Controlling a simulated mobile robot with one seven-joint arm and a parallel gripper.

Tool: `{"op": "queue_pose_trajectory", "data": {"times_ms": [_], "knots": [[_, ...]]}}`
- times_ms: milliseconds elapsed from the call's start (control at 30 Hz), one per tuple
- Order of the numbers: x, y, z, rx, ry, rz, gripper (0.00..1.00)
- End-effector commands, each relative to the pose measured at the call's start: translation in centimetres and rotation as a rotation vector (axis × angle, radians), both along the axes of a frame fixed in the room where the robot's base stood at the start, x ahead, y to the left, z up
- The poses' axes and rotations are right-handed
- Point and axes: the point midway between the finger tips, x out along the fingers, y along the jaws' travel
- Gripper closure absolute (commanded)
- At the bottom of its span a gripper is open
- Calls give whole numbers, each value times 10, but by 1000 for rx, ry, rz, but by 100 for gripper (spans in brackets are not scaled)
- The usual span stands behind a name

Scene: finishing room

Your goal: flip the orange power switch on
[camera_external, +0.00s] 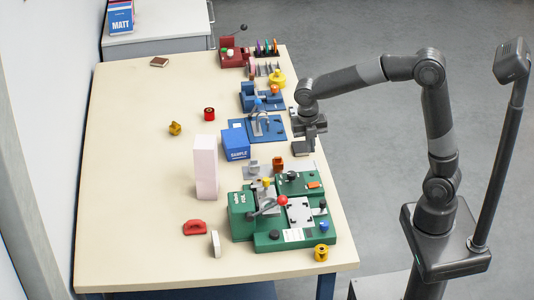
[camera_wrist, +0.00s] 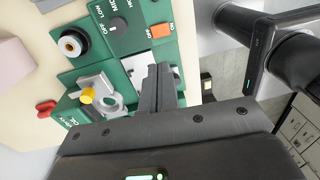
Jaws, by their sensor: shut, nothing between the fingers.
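The orange power switch (camera_external: 314,184) sits on the right part of the green machine panel (camera_external: 240,222). In the wrist view the orange switch (camera_wrist: 161,31) is near the top, with ON and OFF lettering beside it, on the green panel (camera_wrist: 150,12). My gripper (camera_external: 302,151) is above the table's right side, behind the switch in the external view. In the wrist view my gripper (camera_wrist: 161,72) shows its fingers closed together and empty, below the switch in the picture and apart from it. I cannot tell the switch's position.
A dark selector knob (camera_wrist: 118,24) with LOW lettering is beside the switch. A yellow knob (camera_wrist: 88,96) is on a grey clamp. The red-tipped lever (camera_external: 283,201) stands on the green machine. A blue sample box (camera_external: 236,145) and a pale pink block (camera_external: 206,167) stand left.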

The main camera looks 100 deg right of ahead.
Motion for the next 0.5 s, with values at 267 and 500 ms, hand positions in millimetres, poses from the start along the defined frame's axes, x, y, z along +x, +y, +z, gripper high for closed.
{"op": "queue_pose_trajectory", "data": {"times_ms": [267,500], "knots": [[-10,0,0,-2,26,1,100],[-11,0,-7,0,28,0,100]]}}
